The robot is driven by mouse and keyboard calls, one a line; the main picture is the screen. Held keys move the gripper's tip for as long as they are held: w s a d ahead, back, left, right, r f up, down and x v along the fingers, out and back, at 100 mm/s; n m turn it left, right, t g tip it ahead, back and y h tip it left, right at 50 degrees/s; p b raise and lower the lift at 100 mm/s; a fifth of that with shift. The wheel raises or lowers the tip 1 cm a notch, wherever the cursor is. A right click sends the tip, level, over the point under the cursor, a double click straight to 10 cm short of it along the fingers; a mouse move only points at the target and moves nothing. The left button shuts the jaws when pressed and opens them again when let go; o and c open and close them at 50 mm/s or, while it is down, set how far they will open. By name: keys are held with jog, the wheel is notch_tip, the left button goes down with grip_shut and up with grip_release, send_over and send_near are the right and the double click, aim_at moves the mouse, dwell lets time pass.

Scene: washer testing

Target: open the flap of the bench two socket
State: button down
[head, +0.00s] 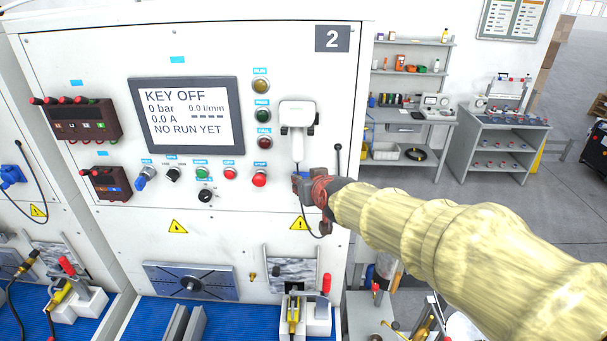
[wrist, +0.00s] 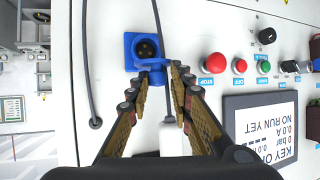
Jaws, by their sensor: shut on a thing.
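The bench two socket (wrist: 147,46) is blue and sits on the white panel in the wrist view. Its round dark face with contacts shows. Its blue flap (wrist: 152,64) stands away from the face, at the edge nearest my gripper. My gripper (wrist: 162,76) has its two fingers on either side of the flap and is shut on it. In the head view my gripper (head: 318,190) is at the right part of the bench two panel, below a white hand-held device (head: 297,117), and mostly hides the socket.
The white device also shows between my fingers in the wrist view (wrist: 174,138), with a dark cable running past the socket. A red stop button (head: 260,179) and other knobs lie beside the socket. The display (head: 186,115) reads KEY OFF. A blue mat (head: 160,317) covers the bench below.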

jog(key=shift+w+d+r+g+p, duration=0.1)
jog(key=shift+w+r+g+p, duration=0.2)
jog(key=shift+r+g+p, duration=0.25)
jog(key=shift+g, duration=0.25)
jog(key=c, duration=1.9)
grip_release()
jog(key=shift+o, duration=0.9)
jog(key=shift+w+d+f, duration=0.15)
jog(key=shift+d, duration=0.05)
jog(key=shift+a, duration=0.1)
jog(key=v, duration=1.2)
jog(key=shift+f, duration=0.1)
